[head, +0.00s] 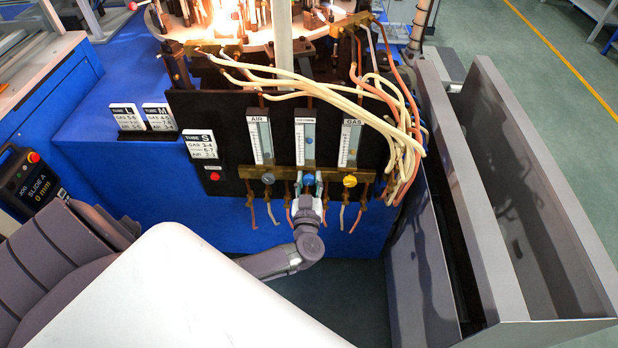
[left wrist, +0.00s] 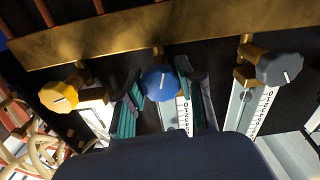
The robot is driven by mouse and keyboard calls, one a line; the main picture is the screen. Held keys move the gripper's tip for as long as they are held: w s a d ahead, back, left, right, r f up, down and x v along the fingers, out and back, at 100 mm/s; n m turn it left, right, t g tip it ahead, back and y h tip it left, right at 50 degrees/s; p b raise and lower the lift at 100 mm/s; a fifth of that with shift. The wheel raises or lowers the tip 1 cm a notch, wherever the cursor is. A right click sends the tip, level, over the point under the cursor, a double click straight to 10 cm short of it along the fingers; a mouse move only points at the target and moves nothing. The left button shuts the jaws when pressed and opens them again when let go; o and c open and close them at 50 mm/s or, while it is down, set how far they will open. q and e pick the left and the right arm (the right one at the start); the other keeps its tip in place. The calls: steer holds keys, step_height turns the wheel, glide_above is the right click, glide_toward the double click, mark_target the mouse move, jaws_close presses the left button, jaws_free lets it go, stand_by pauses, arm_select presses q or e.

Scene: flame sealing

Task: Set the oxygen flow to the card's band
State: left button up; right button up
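The oxygen flow tube (head: 304,148) is the middle of three on a black panel, with a blue knob (head: 308,180) at its foot. The knob also shows in the left wrist view (left wrist: 161,83), with a pale pointer mark. My left gripper (head: 308,188) reaches the knob from below. In the left wrist view its two dark green fingers (left wrist: 160,90) stand on both sides of the knob and appear to touch it. The tube's float reading is too small to tell. The S card (head: 200,144) stands left of the tubes; its rows are partly legible. My right gripper is out of view.
The air tube with its grey knob (head: 268,178) and the gas tube with its yellow knob (head: 349,181) flank the oxygen tube closely. Pale hoses (head: 330,88) hang above. The L card (head: 127,117) and M card (head: 158,116) stand farther left. A flame (head: 222,18) burns behind.

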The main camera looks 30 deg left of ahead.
arm_select(q)
steer(key=o, duration=0.4)
steer(key=shift+s+f, duration=0.1)
steer(key=v, duration=1.2)
steer(key=s+d+f+m+g+h, duration=0.2)
steer(key=s+f+m+h, duration=0.15)
steer(key=f, duration=0.55)
steer(key=s+d+f+m+g+h, duration=0.1)
steer(key=s+d+f+m+h, duration=0.2)
steer(key=f, duration=0.5)
steer(key=s+d+f+m+g+h, duration=0.1)
steer(key=s+f+m+g+h, duration=0.2)
steer(key=f, duration=0.6)
steer(key=s+a+f+g, duration=0.1)
steer(key=s+f+g, duration=0.3)
steer(key=s, duration=0.8)
steer(key=s+a+f+g, duration=0.2)
steer(key=s+f+g, duration=0.2)
steer(key=s+f, duration=0.4)
steer(key=s, duration=0.5)
steer(key=shift+s+f+m, duration=0.2)
steer(key=shift+f+m, duration=0.05)
steer(key=shift+m, duration=0.1)
